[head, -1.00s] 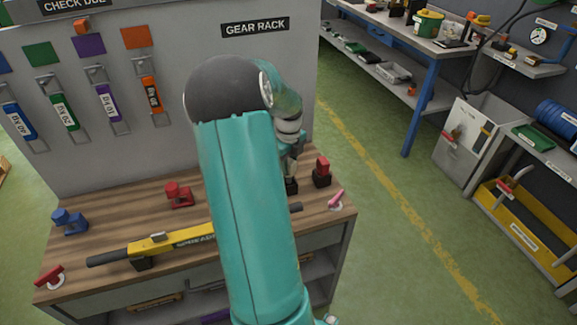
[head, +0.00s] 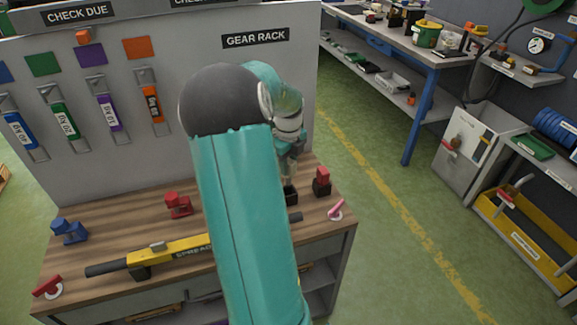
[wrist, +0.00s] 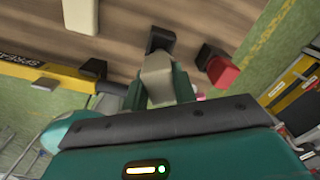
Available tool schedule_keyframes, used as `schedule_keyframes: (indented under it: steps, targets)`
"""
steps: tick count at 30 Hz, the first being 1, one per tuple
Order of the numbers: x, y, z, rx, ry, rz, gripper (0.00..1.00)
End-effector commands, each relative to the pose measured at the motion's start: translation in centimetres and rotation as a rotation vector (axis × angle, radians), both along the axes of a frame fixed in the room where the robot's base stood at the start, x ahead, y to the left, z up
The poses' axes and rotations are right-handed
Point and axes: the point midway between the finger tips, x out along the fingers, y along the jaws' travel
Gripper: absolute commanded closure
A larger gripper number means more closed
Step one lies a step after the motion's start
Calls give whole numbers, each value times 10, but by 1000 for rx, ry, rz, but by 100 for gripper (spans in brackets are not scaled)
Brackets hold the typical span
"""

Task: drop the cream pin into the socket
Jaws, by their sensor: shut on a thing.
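The cream pin (wrist: 157,70) is a pale block between the teal fingers of my gripper (wrist: 158,88), which is shut on it. In the head view, my gripper (head: 289,160) is over the right part of the bench, and its fingers are too small to make out. A small black block (wrist: 161,39), apparently the socket, is just beyond the pin's end; it also shows in the head view (head: 291,197) below my gripper. The pin's lower end overlaps the black block in view, so I cannot tell whether it is inside or above it.
A red piece (head: 322,175) in a black base stands close to the right. A pink-handled item (head: 337,209) lies near the bench corner. A yellow spreader bar (head: 165,250) lies in front. A cream block (wrist: 80,15) is on the bench. The gear rack panel (head: 200,90) rises behind.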

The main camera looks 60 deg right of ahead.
Motion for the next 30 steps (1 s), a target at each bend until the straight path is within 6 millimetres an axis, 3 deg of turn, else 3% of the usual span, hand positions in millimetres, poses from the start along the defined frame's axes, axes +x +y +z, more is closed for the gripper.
schedule_keyframes:
  steps: [10,30]
  targets:
    - [0,0,3,-1,-1,0,100]
    - [0,0,49,-2,-1,1,100]
